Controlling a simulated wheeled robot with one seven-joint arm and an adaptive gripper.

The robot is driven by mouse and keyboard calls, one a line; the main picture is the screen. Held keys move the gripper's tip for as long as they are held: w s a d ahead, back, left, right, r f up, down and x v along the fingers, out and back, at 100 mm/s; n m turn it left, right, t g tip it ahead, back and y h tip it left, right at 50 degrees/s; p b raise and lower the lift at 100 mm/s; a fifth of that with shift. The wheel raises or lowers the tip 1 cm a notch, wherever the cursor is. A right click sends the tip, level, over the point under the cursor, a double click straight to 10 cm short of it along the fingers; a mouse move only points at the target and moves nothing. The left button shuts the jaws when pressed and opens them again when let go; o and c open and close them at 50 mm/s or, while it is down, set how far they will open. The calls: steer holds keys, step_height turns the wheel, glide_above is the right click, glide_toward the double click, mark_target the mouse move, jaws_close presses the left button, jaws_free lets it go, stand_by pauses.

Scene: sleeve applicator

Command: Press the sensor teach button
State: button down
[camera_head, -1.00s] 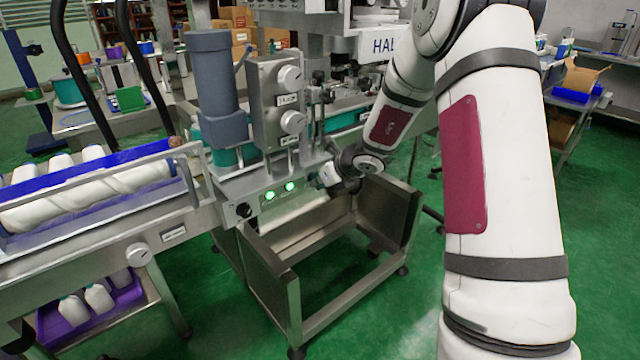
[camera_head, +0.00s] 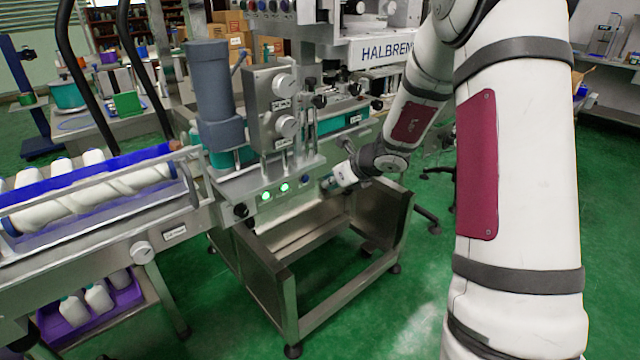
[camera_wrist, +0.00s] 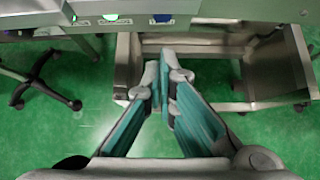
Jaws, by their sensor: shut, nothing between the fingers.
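The machine's front panel (camera_head: 222,208) carries two lit green buttons (camera_head: 265,197) and a small blue button (camera_head: 306,180) to their right. In the wrist view a green-lit button (camera_wrist: 110,17) and the blue button (camera_wrist: 162,18) sit along the panel edge at the top. No label is readable, so I cannot tell which is the teach button. My gripper (camera_head: 330,184) is just right of the blue button in the head view. In the wrist view its teal-sided fingers (camera_wrist: 166,82) are together and empty, below the blue button with a gap in the picture.
An open steel frame (camera_head: 290,290) stands below the panel. A grey motor column and a box with dials (camera_head: 280,105) rise above it. A conveyor (camera_head: 100,225) with white bottles is at left. A wheeled chair base (camera_wrist: 40,85) shows in the wrist view. Green floor lies open at right.

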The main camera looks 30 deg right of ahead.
steer(key=shift+p+v, duration=0.45)
steer(key=shift+v, duration=1.85)
steer(key=shift+f, duration=0.1)
steer(key=s+a+r+n+g+y, duration=0.2)
steer(key=s+a+r+n, duration=0.5)
steer(key=a, duration=0.3)
steer(key=s+a+r+n+g+y, duration=0.2)
steer(key=s+a+r+n, duration=0.4)
steer(key=s+a+n, duration=0.3)
steer(key=s+a+n+g+h, duration=0.25)
steer(key=s+n, duration=0.75)
steer(key=s, duration=0.5)
steer(key=s+d+n+g+h, duration=0.1)
steer(key=s+d+n+h, duration=0.1)
steer(key=s+d+n, duration=0.3)
steer(key=s+d+n+g+h, duration=0.1)
steer(key=s+d+n+h, duration=0.1)
steer(key=s, duration=0.4)
step_height(320, 180, up, 18)
steer(key=t+p, duration=0.3)
steer(key=p, duration=1.4)
steer(key=shift+a, duration=0.4)
